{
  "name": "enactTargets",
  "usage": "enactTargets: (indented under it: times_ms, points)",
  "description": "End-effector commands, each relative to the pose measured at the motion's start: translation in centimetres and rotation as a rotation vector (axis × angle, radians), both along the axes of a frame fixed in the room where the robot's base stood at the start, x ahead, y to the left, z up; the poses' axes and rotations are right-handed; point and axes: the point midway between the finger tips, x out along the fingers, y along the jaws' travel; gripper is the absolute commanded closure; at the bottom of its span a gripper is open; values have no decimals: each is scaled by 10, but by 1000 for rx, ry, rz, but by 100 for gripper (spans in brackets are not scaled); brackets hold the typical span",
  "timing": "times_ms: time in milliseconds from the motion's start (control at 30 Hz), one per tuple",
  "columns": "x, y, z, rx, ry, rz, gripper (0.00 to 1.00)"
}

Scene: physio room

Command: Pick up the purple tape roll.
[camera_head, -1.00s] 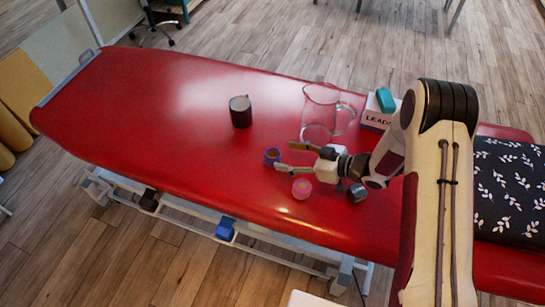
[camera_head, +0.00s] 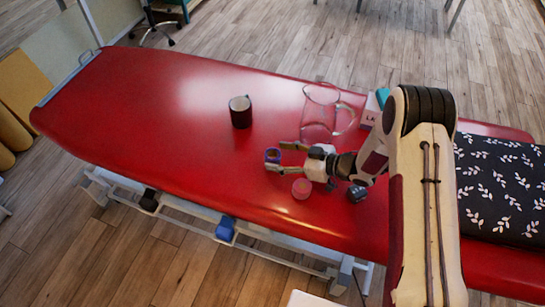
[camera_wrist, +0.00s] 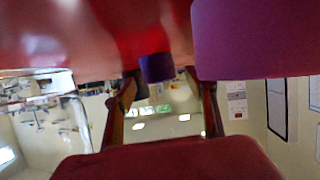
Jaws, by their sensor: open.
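In the wrist view, which looks upside down, the purple roll (camera_wrist: 157,67) shows between the fingertips. I cannot tell whether a finger touches it. Nothing is gripped.
A pink roll (camera_head: 301,189) sits close beside my gripper; a large purplish shape (camera_wrist: 255,40) in the wrist view is probably it. A dark blue-grey roll (camera_head: 357,193), glass jug (camera_head: 322,110), dark mug (camera_head: 240,112), teal item (camera_head: 382,95) and patterned pillow (camera_head: 500,190) are around.

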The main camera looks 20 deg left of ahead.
Motion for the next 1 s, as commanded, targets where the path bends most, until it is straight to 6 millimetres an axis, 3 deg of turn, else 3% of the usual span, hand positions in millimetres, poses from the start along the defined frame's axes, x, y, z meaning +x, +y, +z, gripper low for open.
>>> enactTargets:
  times_ms: [233,767,933,1000]
  points:
    - [2,14,-6,-1,0,0,44]
    - [2,14,-6,0,1,-1,44]
    - [2,14,-6,0,1,-1,85]
    - [2,14,-6,0,1,-1,85]
